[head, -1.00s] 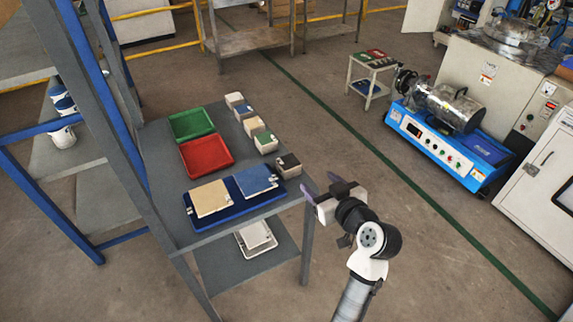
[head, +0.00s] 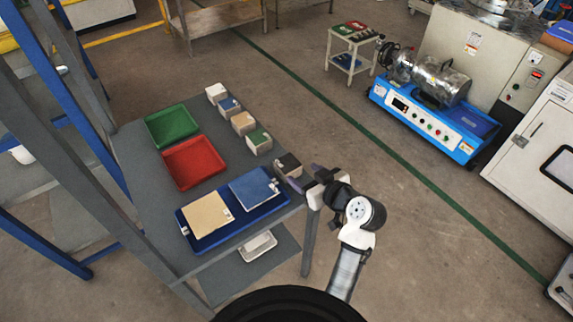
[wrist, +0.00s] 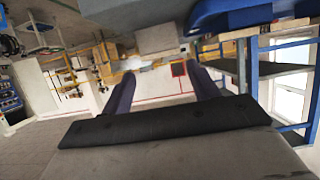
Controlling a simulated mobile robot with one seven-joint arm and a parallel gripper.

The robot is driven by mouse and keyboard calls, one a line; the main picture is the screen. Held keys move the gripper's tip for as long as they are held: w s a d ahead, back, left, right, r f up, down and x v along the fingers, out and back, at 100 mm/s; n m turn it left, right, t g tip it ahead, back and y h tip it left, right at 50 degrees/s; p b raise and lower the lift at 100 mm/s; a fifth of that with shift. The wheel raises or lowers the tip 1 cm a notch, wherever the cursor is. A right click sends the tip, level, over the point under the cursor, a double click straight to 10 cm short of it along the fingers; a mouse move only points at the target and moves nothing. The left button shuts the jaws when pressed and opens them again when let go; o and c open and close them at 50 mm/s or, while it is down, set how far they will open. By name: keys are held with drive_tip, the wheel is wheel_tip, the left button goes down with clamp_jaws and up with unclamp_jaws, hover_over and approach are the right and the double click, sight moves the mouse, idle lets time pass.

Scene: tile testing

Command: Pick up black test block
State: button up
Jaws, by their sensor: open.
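The black test block (head: 288,163) is a pale cube with a dark top. It stands upright at the near end of a row of blocks, by the right edge of the grey table (head: 135,212). My gripper (head: 303,175) is open beside it, just to its right, its purple fingers pointing at it. I cannot tell from the head view whether a finger touches the block. In the wrist view, which looks upside down, a grey block side (wrist: 157,39) shows beyond the open fingers (wrist: 164,86), with nothing between them.
Several other blocks (head: 243,122) stand behind it in the row. A blue tray (head: 205,245) with a tan and a blue tile lies at the table's front. Red (head: 194,180) and green (head: 171,142) trays lie behind. Open floor is to the right; blue-grey rack posts (head: 75,107) stand left.

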sight(292, 167)
drive_tip(key=x, duration=0.3)
drive_tip(key=shift+w+a+f, duration=0.1)
drive_tip(key=shift+w+a, duration=0.1)
drive_tip(key=shift+w, duration=0.05)
drive_tip(key=p+x, duration=0.2)
drive_tip(key=x, duration=0.2)
drive_tip(key=shift+w+a+f, duration=0.2)
drive_tip(key=shift+a+f, duration=0.05)
drive_tip(key=shift+a, duration=0.05)
drive_tip(key=shift+w+a+f, duration=0.1)
drive_tip(key=shift+w+f, duration=0.15)
drive_tip(key=shift+c, duration=0.3)
drive_tip(key=shift+r, duration=0.1)
drive_tip(key=c, duration=0.9)
drive_tip(key=shift+c, duration=0.2)
drive_tip(key=shift+r, duration=0.1)
